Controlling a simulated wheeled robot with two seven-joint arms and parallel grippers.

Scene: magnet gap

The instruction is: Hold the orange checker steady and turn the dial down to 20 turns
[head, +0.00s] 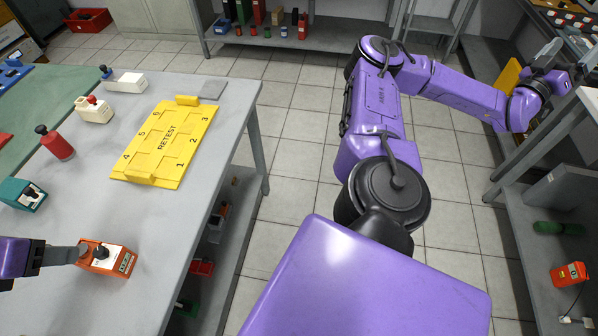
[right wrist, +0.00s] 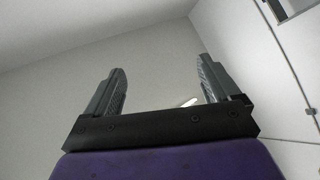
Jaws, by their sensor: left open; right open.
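The orange checker (head: 92,268) sits on the grey bench at the lower left in the head view, with a white top, a black dial (head: 98,254) and a small display whose digits are too small to read. My left gripper (head: 78,254) comes in from the left with its fingers at the checker's left side. It is open; whether a finger touches the checker cannot be told. My right gripper (head: 551,63) is at the far upper right of the head view, away from the checker. In the right wrist view its jaws (right wrist: 160,95) are open and empty before a plain wall.
On the bench (head: 115,308) are a yellow RETEST tray (head: 153,167), a teal box (head: 24,196), a red knobbed device (head: 58,143) and two white devices (head: 94,110). Another orange device (head: 568,274) sits on the right shelf. Tiled floor lies between.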

